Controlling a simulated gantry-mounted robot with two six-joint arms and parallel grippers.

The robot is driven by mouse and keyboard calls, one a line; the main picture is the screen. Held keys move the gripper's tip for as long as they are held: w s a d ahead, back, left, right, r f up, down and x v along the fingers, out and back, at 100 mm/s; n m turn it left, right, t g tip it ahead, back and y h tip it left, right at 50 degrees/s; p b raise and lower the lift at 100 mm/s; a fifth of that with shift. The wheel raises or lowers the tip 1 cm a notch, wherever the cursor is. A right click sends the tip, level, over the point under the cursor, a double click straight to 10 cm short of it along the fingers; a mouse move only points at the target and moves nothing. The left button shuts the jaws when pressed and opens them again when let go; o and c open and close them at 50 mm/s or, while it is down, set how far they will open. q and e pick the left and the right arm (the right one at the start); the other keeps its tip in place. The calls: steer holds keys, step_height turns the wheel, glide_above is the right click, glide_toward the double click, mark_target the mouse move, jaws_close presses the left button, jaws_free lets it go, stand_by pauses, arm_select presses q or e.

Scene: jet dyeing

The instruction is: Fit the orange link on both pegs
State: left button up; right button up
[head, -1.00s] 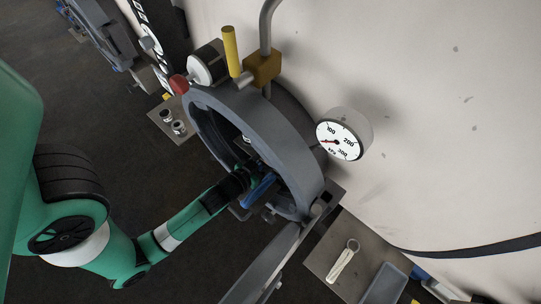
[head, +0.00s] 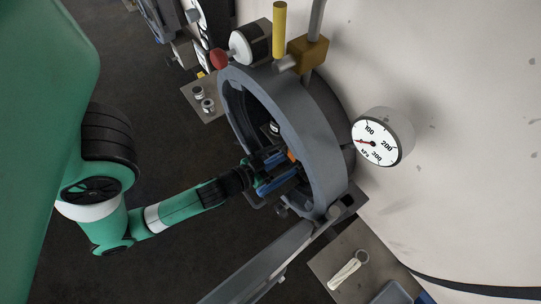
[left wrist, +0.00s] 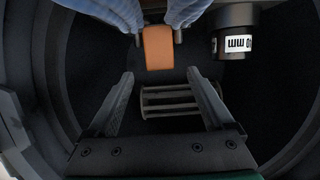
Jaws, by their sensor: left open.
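The orange link (left wrist: 158,48) shows at the top centre of the left wrist view, between two blue cloth-like bundles (left wrist: 112,12). It also shows as a small orange patch in the head view (head: 291,155), inside the round grey opening. Small metal ends show at either side of the link; I cannot tell whether they are the pegs or whether the link sits on them. My left gripper (left wrist: 160,73) is open and empty, its two dark fingers pointing towards the link with a gap before it. In the head view it reaches into the opening (head: 272,166). My right gripper is not in view.
The thick grey ring (head: 300,118) surrounds my left gripper closely. A black cylinder with a white label (left wrist: 236,44) hangs to the right inside. A barred metal part (left wrist: 168,101) shows beyond the fingers. A pressure gauge (head: 376,140) is on the pale wall.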

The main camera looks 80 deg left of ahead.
arm_select(q)
steer(key=b+v, duration=0.2)
steer(key=v, duration=0.2)
steer(key=shift+s+d+f+b, duration=0.25)
steer(key=shift+s+d+b, duration=0.05)
steer(key=shift+d+b, duration=0.1)
steer(key=shift+s+r, duration=0.45)
steer(key=shift+r, duration=0.05)
